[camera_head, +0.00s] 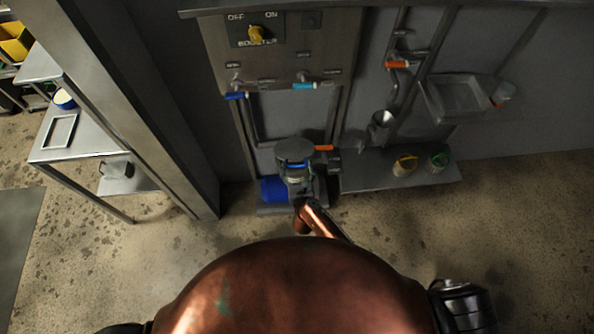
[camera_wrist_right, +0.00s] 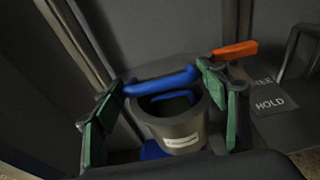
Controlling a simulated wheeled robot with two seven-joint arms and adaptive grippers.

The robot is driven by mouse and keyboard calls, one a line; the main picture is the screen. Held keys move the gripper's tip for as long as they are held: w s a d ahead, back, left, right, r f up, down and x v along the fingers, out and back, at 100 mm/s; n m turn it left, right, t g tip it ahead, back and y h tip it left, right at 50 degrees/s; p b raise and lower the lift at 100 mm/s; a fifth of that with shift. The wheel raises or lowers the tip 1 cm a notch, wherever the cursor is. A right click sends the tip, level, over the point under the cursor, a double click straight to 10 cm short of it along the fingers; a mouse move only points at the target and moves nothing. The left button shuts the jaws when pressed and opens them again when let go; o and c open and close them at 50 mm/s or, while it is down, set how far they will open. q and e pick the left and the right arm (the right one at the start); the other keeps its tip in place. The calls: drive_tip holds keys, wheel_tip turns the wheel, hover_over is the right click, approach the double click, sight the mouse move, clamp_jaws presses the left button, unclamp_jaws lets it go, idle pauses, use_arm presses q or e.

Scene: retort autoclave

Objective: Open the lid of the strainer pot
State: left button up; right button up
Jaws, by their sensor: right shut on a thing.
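The strainer pot (camera_wrist_right: 183,133) is a dark grey cylinder with a pale label, low by the wall; its dark opening shows in the right wrist view. A round grey lid (camera_head: 293,149) stands above it in the head view, and appears raised at the front. A blue bar handle (camera_wrist_right: 158,82) crosses in front of the opening. My left gripper is not in view.
An orange lever (camera_head: 323,147) sticks out just right of the pot, and a blue drum (camera_head: 273,188) sits at its left. Behind is a wall panel (camera_head: 277,75) with blue and cyan levers. A low shelf (camera_head: 385,180) holds small cups. Floor in front is open.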

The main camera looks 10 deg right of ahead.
drive_tip(key=r, duration=0.1)
drive_tip(key=w+r+p, duration=0.1)
drive_tip(key=r+p, duration=0.1)
drive_tip(key=shift+w+d+r, duration=0.15)
drive_tip(key=shift+w+d, duration=0.05)
drive_tip(key=shift+w, duration=0.15)
drive_tip(key=shift+w+r+p, duration=0.5)
drive_tip(key=shift+r+p, duration=0.1)
